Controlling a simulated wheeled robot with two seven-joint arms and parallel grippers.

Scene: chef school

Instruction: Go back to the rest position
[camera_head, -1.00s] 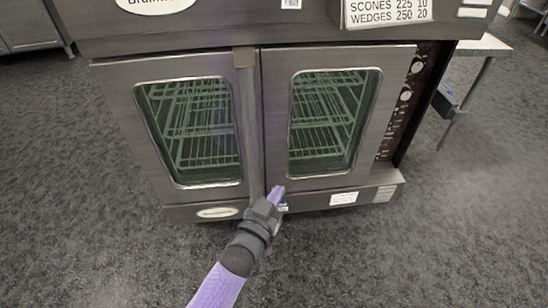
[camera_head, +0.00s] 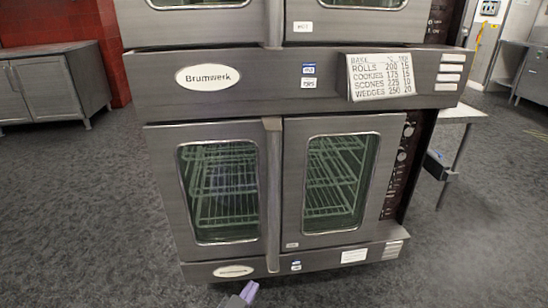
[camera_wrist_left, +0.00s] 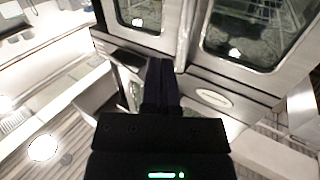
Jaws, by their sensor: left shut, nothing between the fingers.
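My left gripper (camera_head: 249,290) shows at the bottom edge of the head view, just in front of the oven's base. Wire racks show through the door windows. My right gripper is not in view.
A grey cabinet (camera_head: 65,80) stands at the back left by a red tiled wall. A light side table (camera_head: 462,112) stands right of the oven.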

